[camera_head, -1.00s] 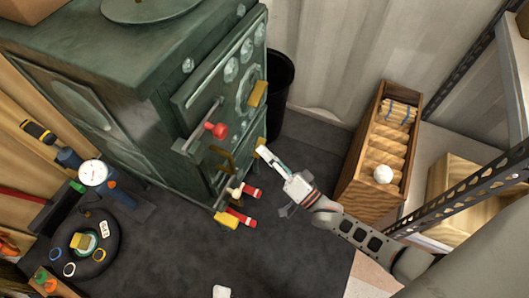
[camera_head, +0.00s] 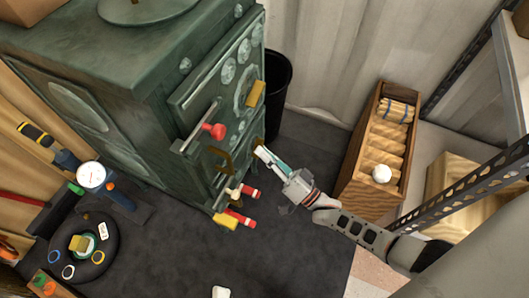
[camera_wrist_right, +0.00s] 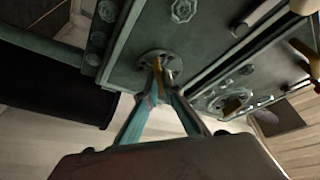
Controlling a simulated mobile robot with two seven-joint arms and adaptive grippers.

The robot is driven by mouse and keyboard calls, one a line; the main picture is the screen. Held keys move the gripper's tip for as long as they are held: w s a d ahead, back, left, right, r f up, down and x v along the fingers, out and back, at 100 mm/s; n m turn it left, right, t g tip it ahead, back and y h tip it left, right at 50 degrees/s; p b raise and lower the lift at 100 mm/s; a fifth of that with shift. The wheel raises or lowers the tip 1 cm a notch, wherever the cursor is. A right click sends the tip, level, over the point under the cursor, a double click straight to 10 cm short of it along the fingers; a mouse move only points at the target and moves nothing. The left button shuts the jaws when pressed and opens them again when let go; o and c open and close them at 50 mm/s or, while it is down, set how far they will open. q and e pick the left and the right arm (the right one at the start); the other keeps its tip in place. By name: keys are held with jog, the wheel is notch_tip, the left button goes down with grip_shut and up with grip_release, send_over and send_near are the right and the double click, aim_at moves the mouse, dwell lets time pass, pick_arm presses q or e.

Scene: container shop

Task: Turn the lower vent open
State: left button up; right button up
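The green stove (camera_head: 165,120) stands at the left with its front facing the right. The lower vent (camera_wrist_right: 155,58) is a round disc on that front, with a narrow yellow tab (camera_wrist_right: 158,76) standing out from it. My right gripper (camera_head: 263,153) reaches the lower vent from the right. In the right wrist view its two fingers (camera_wrist_right: 157,93) come together on the yellow tab, with the tab between the tips. The fingers partly hide the tab and disc. The upper vent (camera_head: 243,92) has its own yellow tab. My left gripper is not in view.
A red-knobbed door handle (camera_head: 213,131) and red-ended fittings (camera_head: 246,192) project from the stove front near my right gripper. A black bin (camera_head: 277,85) stands behind the stove. A wooden crate (camera_head: 352,190) stands to the right.

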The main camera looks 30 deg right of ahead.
jog(key=o, duration=0.4)
jog(key=shift+c, duration=0.2)
jog(key=shift+s, duration=0.1)
jog(key=v, duration=1.2)
